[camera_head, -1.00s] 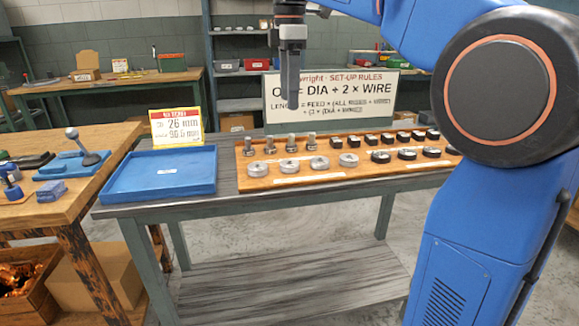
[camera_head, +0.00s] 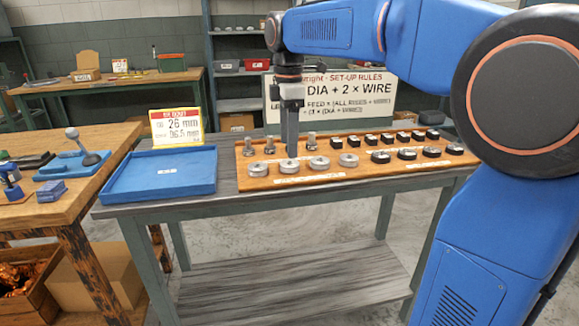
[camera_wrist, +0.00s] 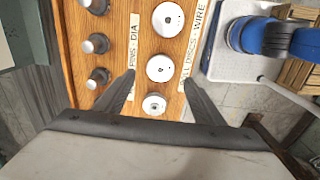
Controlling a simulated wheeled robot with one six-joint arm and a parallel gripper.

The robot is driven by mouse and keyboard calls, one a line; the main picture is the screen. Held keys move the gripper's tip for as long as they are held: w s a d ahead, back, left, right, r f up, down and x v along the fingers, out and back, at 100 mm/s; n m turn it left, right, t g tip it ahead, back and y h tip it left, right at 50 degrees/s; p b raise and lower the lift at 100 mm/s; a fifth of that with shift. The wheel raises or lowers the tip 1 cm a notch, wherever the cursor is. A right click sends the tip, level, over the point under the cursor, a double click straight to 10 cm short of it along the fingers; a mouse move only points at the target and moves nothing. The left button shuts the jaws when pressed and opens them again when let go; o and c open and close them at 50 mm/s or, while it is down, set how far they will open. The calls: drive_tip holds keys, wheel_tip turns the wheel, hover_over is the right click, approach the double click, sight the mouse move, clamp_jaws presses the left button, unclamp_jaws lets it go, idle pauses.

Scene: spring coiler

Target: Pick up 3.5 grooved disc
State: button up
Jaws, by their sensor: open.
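Silver grooved discs lie in the front row of a wooden board, among them one at the left end (camera_head: 258,169), a second (camera_head: 289,166), a third (camera_head: 319,163) and one at the right end (camera_head: 348,159). No size marks are legible, so I cannot tell which is 3.5. My gripper (camera_head: 291,155) points down, close above the second disc. A larger disc (camera_wrist: 160,68) shows just beyond the fingertips. I see no contact with a disc.
The wooden board (camera_head: 370,173) also holds upright metal pins (camera_head: 311,142) behind the silver discs and several black pieces (camera_head: 407,153) at the right. An empty blue tray (camera_head: 160,181) stands left of it. A sign card (camera_head: 176,127) and a rules board stand behind.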

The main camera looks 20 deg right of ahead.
sight(289, 161)
drive_tip(key=shift+d+f, duration=0.1)
drive_tip(key=shift+f, duration=2.45)
drive_tip(key=c, duration=1.4)
drive_tip(key=shift+o, duration=0.2)
drive_tip(key=shift+r, duration=0.1)
